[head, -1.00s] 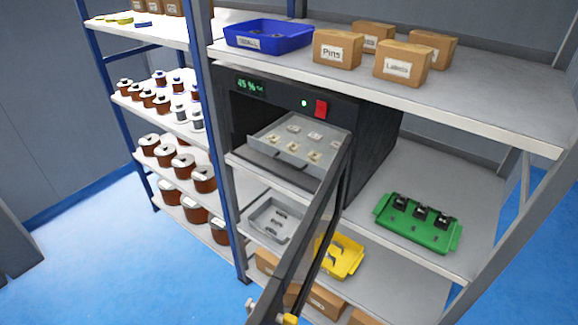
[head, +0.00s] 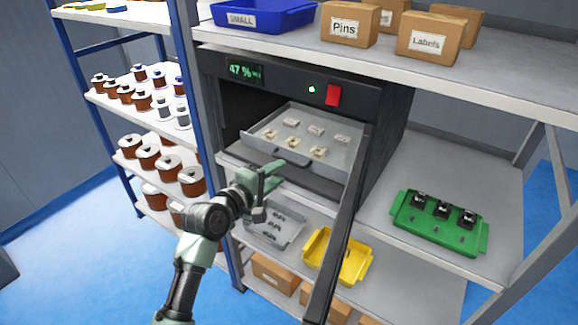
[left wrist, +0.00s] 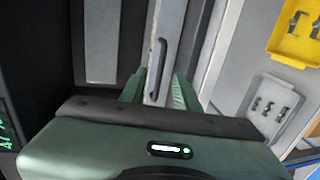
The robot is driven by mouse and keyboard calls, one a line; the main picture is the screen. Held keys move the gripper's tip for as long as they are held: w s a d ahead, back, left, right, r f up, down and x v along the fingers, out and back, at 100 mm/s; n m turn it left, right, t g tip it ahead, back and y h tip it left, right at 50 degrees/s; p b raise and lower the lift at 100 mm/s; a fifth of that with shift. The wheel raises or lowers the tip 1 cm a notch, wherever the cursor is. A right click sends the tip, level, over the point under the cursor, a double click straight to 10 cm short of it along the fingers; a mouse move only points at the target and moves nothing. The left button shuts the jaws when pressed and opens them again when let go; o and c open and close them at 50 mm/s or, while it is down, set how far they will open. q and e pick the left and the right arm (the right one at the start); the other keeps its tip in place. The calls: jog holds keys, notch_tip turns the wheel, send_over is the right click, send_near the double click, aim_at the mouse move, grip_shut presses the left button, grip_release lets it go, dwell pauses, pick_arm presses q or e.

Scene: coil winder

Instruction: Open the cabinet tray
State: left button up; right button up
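The grey cabinet tray (head: 335,165) sits in the open black cabinet (head: 385,130) with several small parts on it. Its front wall faces me and carries a dark handle (head: 291,154). My left gripper (head: 274,175) is just in front of and below this handle in the head view. In the left wrist view the handle (left wrist: 157,66) lies ahead, between the two green fingers (left wrist: 156,92), which are apart. I see no clear contact with the handle. The right gripper is not in view.
The cabinet door (head: 345,225) stands open towards me, right of my left gripper. Below are a grey bin (head: 285,238) and a yellow bin (head: 339,262). A green tray (head: 440,235) is on the right shelf. Spools (head: 148,155) fill the left rack.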

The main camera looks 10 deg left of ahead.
pick_arm(q)
jog(key=x, duration=0.6)
grip_shut()
jog(key=shift+f, duration=0.1)
dwell(1.2)
